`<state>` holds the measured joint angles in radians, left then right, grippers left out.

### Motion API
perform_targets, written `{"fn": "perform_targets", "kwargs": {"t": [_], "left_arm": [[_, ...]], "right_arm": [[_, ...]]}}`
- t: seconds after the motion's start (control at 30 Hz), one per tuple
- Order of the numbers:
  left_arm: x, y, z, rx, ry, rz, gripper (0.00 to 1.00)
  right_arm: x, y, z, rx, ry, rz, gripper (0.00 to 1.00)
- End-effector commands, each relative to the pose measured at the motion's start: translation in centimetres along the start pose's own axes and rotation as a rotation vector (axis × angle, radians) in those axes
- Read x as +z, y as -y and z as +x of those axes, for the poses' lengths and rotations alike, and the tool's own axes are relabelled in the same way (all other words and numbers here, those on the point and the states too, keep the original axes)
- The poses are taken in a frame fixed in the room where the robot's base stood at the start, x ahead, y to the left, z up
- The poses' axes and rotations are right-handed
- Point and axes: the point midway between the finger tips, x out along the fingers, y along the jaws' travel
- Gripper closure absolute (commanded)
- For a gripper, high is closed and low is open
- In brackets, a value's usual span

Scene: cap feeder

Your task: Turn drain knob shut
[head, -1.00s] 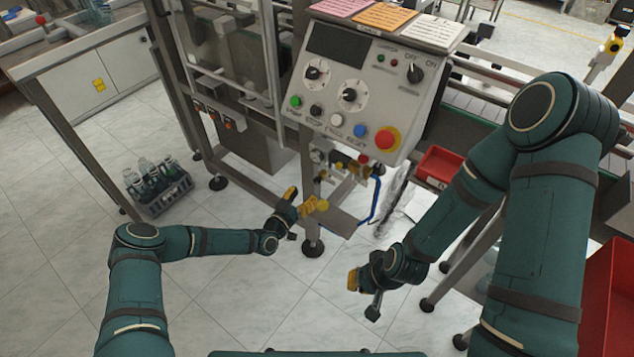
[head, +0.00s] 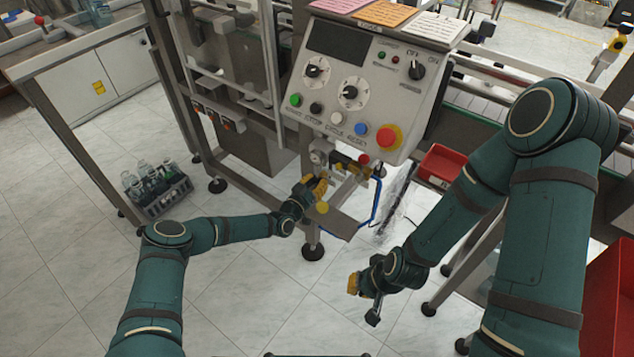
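Below the control panel, a small pneumatic unit with a round gauge (head: 318,157) and brass fittings sits on the machine frame. A red knob (head: 364,159) is at its upper right. A round yellow piece (head: 321,207) shows just below my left gripper; I cannot tell which part is the drain knob. My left gripper (head: 317,186) has its yellow fingers up at the unit's lower left, below the gauge. They cover what is behind them, and their gap and any contact are unclear. My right gripper (head: 354,284) hangs low over the floor, away from the unit; its finger gap is unclear.
The control panel (head: 345,80) with dials and buttons overhangs the unit. A frame post and a metal plate (head: 340,224) are close to my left gripper. A blue hose (head: 376,200) and red bin (head: 440,165) are to the right. A bottle crate (head: 168,197) stands on the floor.

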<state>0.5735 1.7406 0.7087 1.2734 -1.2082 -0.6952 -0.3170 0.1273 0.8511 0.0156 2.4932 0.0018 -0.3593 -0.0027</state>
Motion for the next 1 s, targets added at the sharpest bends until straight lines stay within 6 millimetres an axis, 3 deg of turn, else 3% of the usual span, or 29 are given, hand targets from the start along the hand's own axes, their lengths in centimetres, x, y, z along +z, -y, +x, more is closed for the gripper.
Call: {"fn": "perform_targets", "kwargs": {"t": [0.27, 0.63, 0.93, 0.97, 1.0], "left_arm": [[-0.01, -0.01, 0.00, 0.001, 0.001, -0.021, 1.00], [-0.06, 0.02, 0.01, -0.001, 0.009, -0.240, 1.00], [-0.08, 0.05, 0.02, -0.002, 0.008, -0.249, 1.00], [-0.08, 0.05, 0.02, -0.002, 0.008, -0.248, 0.70], [-0.08, 0.05, 0.02, -0.002, 0.008, -0.248, 0.56]], "right_arm": [[0.01, 0.00, 0.00, 0.000, 0.000, 0.000, 1.00], [0.02, 0.00, 0.00, 0.000, 0.000, 0.000, 1.00], [0.02, 0.00, 0.00, 0.000, 0.000, 0.000, 1.00], [0.02, 0.00, 0.00, 0.000, 0.000, 0.000, 1.00], [0.02, 0.00, 0.00, 0.000, 0.000, 0.000, 1.00]]}}
